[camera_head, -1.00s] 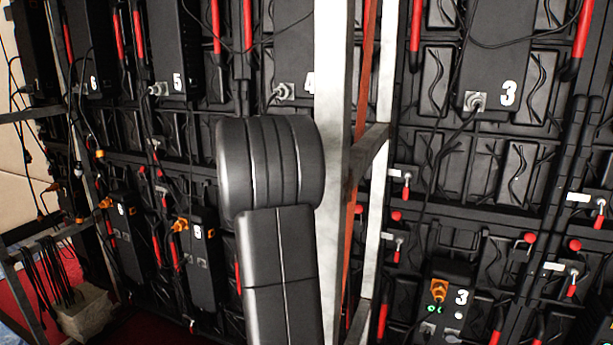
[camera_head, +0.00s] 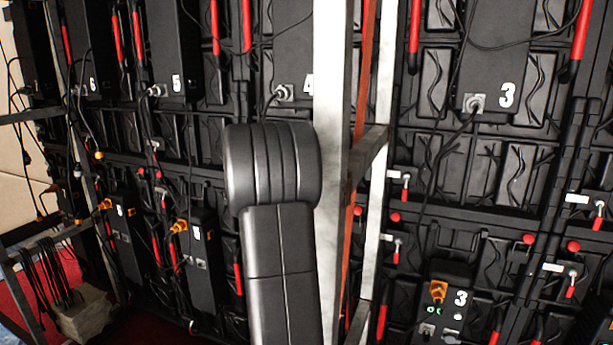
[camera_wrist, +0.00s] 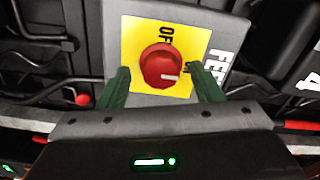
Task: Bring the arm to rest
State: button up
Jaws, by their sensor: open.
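My gripper (camera_wrist: 163,90) shows in the wrist view, with its two dark green fingers apart and nothing held between them. Beyond the fingers is a red rotary knob (camera_wrist: 161,66) on a yellow plate (camera_wrist: 131,42), with black "OFF" lettering beside it. The plate sits on a grey box (camera_wrist: 222,58) with white letters, partly hidden by the right finger. I cannot tell whether the fingers touch the knob. In the head view my black arm stands in the lower middle, and my gripper is not visible there.
A white and rusty steel upright (camera_head: 336,200) stands close to the right of my arm. The black video wall panels (camera_head: 440,175) carry power boxes, red handles and hanging cables. A box marked 3 (camera_head: 447,290) has an orange plug. A metal frame with cables stands at the left.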

jog(key=b+v, duration=0.1)
jog(key=v, duration=1.1)
jog(key=w+d+n+p, duration=0.5)
jog(key=w+n+p, duration=0.7)
jog(key=n, duration=0.6)
jog(key=p, duration=0.2)
jog(key=shift+d+p, duration=0.2)
jog(key=shift+p, duration=0.1)
jog(key=shift+w+f, duration=0.1)
jog(key=shift+f, duration=0.05)
